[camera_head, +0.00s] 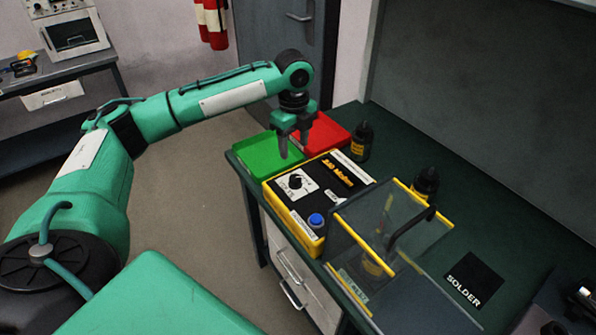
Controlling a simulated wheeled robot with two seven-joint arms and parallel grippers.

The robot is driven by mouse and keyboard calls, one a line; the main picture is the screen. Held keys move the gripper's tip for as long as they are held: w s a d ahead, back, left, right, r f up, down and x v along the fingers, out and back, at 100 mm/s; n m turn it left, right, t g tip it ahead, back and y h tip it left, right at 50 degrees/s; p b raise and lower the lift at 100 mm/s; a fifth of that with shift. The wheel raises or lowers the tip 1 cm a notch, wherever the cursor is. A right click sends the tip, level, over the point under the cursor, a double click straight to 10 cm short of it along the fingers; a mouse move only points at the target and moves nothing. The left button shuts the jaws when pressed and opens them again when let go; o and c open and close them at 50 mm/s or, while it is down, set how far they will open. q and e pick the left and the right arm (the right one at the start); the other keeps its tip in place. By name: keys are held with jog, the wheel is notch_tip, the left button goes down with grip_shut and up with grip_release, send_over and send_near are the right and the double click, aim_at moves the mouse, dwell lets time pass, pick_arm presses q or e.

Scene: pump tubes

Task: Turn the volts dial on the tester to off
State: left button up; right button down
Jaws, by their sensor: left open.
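The tester (325,184) is a black box with yellow edges near the left end of the dark green bench. Its black dial (295,182) sits on a white plate at the box's left side; its setting is too small to read. A blue button (316,219) is on the tester's near part. My left gripper (293,150) is open and empty, pointing down above the green and red trays, just behind the dial and apart from it. My right gripper is not in view.
A green tray (262,158) and a red tray (328,127) lie behind the tester. A clear yellow-edged case (350,243) stands to its right. Dark bottles (361,143) stand behind. A black solder mat (472,280) lies at right.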

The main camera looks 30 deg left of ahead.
aim_at(295, 177)
pick_arm(q)
notch_tip(295, 177, down, 4)
jog(key=shift+r, duration=0.1)
notch_tip(295, 177, down, 7)
jog(key=shift+w+f+p, duration=0.1)
jog(key=shift+p, duration=0.4)
jog(key=shift+f, duration=0.45)
jog(key=shift+c, duration=0.2)
jog(key=c, duration=0.9)
jog(key=shift+c, duration=0.2)
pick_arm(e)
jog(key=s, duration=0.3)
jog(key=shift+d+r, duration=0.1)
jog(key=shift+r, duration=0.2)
